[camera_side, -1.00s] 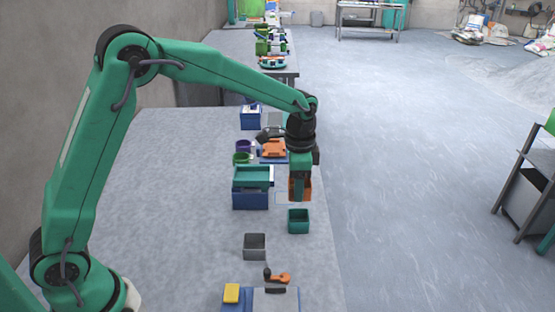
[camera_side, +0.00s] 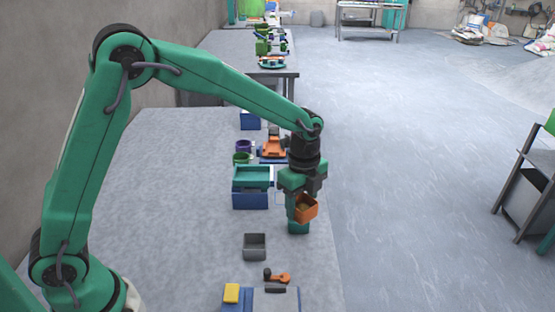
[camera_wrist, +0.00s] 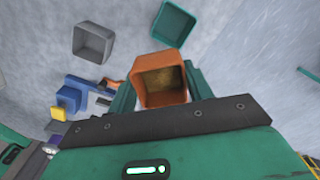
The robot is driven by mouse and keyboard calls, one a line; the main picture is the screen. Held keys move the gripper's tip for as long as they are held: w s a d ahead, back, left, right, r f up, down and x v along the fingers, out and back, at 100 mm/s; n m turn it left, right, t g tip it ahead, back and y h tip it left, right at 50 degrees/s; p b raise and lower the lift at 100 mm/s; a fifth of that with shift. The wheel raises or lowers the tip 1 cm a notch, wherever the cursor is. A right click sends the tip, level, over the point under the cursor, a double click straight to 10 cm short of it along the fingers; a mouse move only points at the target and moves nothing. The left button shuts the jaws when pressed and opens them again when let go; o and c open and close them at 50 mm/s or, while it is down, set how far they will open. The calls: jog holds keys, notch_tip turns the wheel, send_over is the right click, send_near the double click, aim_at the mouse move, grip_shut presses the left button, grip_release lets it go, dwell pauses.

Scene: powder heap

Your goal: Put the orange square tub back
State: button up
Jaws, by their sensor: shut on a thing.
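The orange square tub (camera_side: 306,209) is held by my gripper (camera_side: 297,200) above the right part of the table. The tub is tilted, and its open mouth faces partly toward the side camera. In the wrist view the orange tub (camera_wrist: 160,97) sits between the two green fingers of my gripper (camera_wrist: 158,90), which are shut on it. Its inside shows a brownish yellow tint; I cannot tell whether powder is in it. A teal square tub (camera_side: 298,227) stands on the table just below and behind the held tub, partly hidden. It shows whole in the wrist view (camera_wrist: 172,23).
A grey square tub (camera_side: 255,246) stands to the left, nearer the camera. A blue box with a teal tray (camera_side: 252,177) stands beyond it. A blue base with a yellow block (camera_side: 231,293) and an orange-handled tool (camera_side: 281,278) lie in front. The table's right edge is close.

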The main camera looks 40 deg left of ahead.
aim_at(302, 224)
jog(key=m, duration=0.1)
jog(key=d+m, duration=0.1)
jog(key=s+m, duration=0.1)
jog(key=m, duration=0.1)
jog(key=shift+s+d+f, duration=0.1)
jog(key=shift+d+f, duration=0.05)
jog(key=shift+f, duration=0.2)
jog(key=m, duration=0.1)
jog(key=s+m, duration=0.1)
jog(key=d+m, duration=0.1)
jog(key=m, duration=0.1)
jog(key=shift+s+d+f, duration=0.1)
jog(key=shift+s+f, duration=0.05)
jog(key=shift+f, duration=0.2)
jog(key=shift+f, duration=0.25)
jog(key=shift+f, duration=3)
jog(key=shift+f, duration=0.55)
jog(key=o, duration=1.6)
jog(key=shift+c, duration=0.2)
jog(key=shift+r, duration=0.1)
jog(key=shift+r, duration=3.4)
